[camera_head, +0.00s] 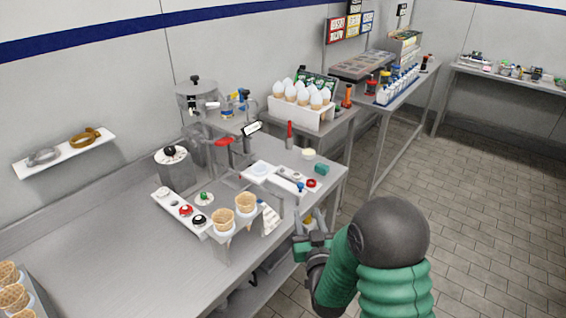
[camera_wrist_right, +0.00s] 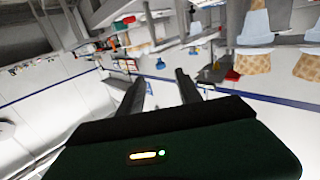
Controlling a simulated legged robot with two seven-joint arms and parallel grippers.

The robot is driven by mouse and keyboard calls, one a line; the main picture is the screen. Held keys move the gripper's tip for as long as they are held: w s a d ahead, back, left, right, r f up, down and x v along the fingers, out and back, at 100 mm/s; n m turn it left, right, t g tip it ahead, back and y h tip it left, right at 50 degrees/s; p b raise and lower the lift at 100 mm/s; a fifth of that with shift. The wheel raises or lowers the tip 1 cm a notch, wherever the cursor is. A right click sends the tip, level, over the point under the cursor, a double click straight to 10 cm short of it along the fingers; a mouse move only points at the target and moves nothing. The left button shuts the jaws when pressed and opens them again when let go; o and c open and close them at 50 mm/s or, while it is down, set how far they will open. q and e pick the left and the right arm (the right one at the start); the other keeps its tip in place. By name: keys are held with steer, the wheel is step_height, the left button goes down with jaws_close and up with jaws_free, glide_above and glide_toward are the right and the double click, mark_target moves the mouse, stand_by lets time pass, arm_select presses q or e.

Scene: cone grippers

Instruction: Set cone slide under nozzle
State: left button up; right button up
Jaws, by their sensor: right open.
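Two waffle cones, a nearer one (camera_head: 222,219) and a farther one (camera_head: 246,203), stand upright in a holder at the front edge of the steel counter. Which part is the cone slide is hard to tell. A small machine with a red handle (camera_head: 224,142) stands farther back; its nozzle cannot be made out clearly. My right gripper (camera_head: 308,226) is open and empty, off the counter's front edge, right of the cones. In the right wrist view its two fingers (camera_wrist_right: 158,92) are apart, with tilted cones (camera_wrist_right: 254,62) to their right. My left gripper is out of view.
A white plate (camera_head: 262,171) lies on the counter behind the gripper. A white box of wrapped cones (camera_head: 302,112) stands farther back. The counter's left middle is clear.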

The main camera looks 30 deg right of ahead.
mark_target(300, 184)
steer(key=x, duration=0.5)
steer(key=p+x, duration=0.1)
steer(key=x, duration=0.4)
steer(key=r+x, duration=0.1)
steer(key=x, duration=0.5)
steer(key=shift+s+d, duration=0.1)
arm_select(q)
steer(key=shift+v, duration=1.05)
arm_select(e)
steer(key=shift+s, duration=0.1)
jaws_close()
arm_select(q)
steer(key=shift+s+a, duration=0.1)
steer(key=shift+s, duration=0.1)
